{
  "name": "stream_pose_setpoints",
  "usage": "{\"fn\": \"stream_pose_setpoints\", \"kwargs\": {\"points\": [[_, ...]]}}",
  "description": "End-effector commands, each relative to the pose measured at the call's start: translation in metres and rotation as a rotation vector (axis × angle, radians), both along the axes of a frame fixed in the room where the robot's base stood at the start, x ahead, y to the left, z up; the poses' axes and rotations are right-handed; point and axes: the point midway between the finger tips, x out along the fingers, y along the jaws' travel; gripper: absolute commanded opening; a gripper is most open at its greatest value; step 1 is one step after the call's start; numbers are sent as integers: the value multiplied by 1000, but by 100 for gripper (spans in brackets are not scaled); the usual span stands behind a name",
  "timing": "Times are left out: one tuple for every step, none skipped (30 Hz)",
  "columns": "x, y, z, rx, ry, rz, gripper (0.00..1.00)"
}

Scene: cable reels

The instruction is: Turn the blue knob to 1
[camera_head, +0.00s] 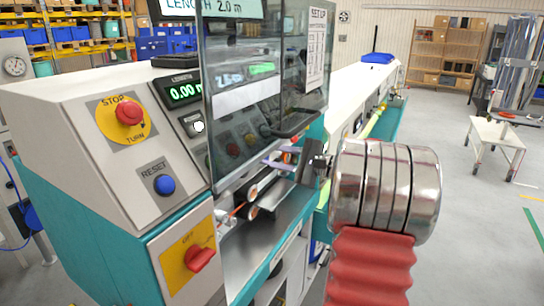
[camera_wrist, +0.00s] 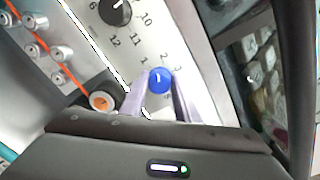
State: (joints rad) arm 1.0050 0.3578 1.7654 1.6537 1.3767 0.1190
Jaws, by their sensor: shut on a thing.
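The blue knob (camera_wrist: 160,80) sits on a pale panel in the wrist view, with printed numbers around it, among them 1, 2 and 3. Its short white mark points up in the picture, roughly toward the 2; the exact setting is hard to read. My gripper (camera_wrist: 160,88) is shut on the knob, one pale purple finger on each side. In the head view my gripper (camera_head: 283,158) reaches in past the edge of the clear guard to the machine's side. The blue knob cannot be made out there.
A black knob (camera_wrist: 117,10) with larger numbers is just above the blue knob. Orange strands and rollers (camera_wrist: 103,101) lie close to the left. In the head view, the clear guard (camera_head: 245,90) hangs beside my arm, and a red stop button (camera_head: 129,112) is on the cabinet.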

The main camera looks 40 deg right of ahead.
Motion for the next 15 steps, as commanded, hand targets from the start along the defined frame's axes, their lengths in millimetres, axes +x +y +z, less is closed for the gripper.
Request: {"fn": "stream_pose_setpoints", "kwargs": {"points": [[0,1,-1,-42,-13,2,6],[0,1,-1,-68,-23,2,6],[0,1,-1,-104,-36,2,6],[0,2,-1,-130,-45,2,6],[0,2,-1,-157,-55,3,6],[0,2,-2,-193,-67,3,6],[0,2,-2,-219,-77,3,6],[0,2,-2,-245,-86,4,6],[0,2,-2,-280,-98,4,6],[0,3,-3,-306,-107,4,6],[0,3,-3,-330,-116,4,6],[0,3,-3,-362,-127,4,6],[0,3,-3,-384,-135,5,6],[0,3,-3,-406,-143,5,6],[0,3,-4,-433,-152,5,6]]}}
